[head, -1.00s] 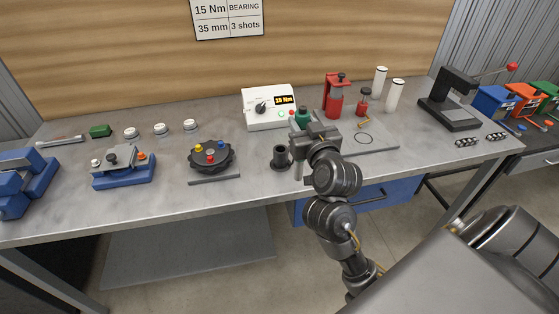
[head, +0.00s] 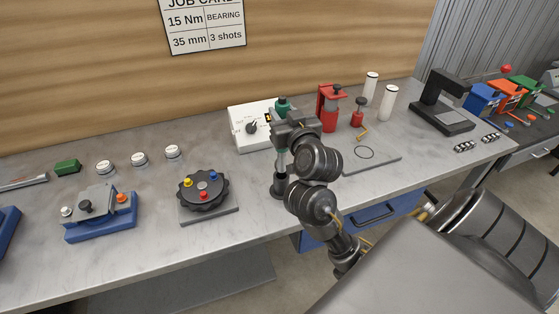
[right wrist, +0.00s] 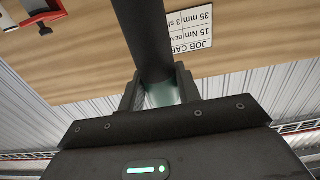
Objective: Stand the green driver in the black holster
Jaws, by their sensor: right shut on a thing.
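The green driver (head: 282,104) is upright in my right gripper (head: 284,125), its green cap showing above the fingers. The gripper is shut on it. A pale shaft (head: 281,160) shows below the gripper and runs down to the mouth of the black holster (head: 279,184), which stands on the bench. Driver and holster line up in the head view; I cannot tell how far the tip is inside. In the right wrist view a dark cylinder (right wrist: 145,35) and a pale greenish part (right wrist: 161,94) show at the fingers. My left gripper is not in view.
A white torque tester (head: 247,129) stands close behind the holster. A black knobbed dial fixture (head: 203,189) is to its left. A grey plate (head: 372,158) and a red press (head: 328,108) are to the right. The bench's front edge is near.

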